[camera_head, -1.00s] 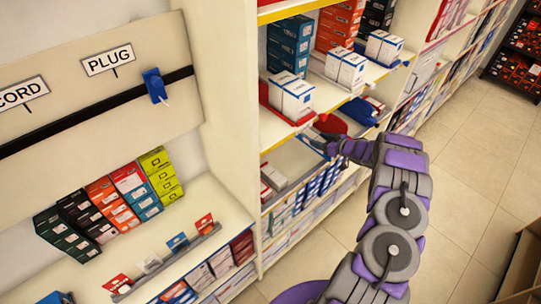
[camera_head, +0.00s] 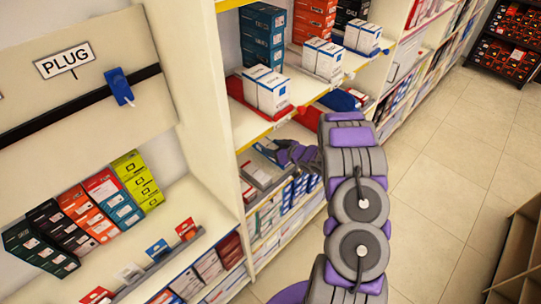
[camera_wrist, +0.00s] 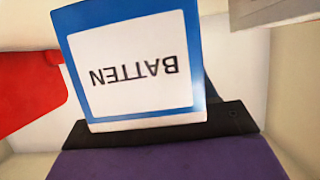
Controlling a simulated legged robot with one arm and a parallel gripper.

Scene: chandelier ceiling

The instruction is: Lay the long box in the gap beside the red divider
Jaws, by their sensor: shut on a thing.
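My gripper (camera_head: 284,154) reaches into the shelf bay just below the shelf board that carries the white boxes. It is shut on the long box (camera_wrist: 135,62), which fills the middle of the wrist view, its white label reading BATTEN upside down inside a blue border. In the head view only a small blue-grey part of the box (camera_head: 267,149) shows past the fingers; the rest is hidden.
White-and-blue boxes (camera_head: 267,92) stand on the board (camera_head: 247,130) above my gripper. Grey trays (camera_head: 255,172) and several small boxes lie below it. The upright shelf panel (camera_head: 190,85) is to the left. The tiled floor (camera_head: 440,150) to the right is clear.

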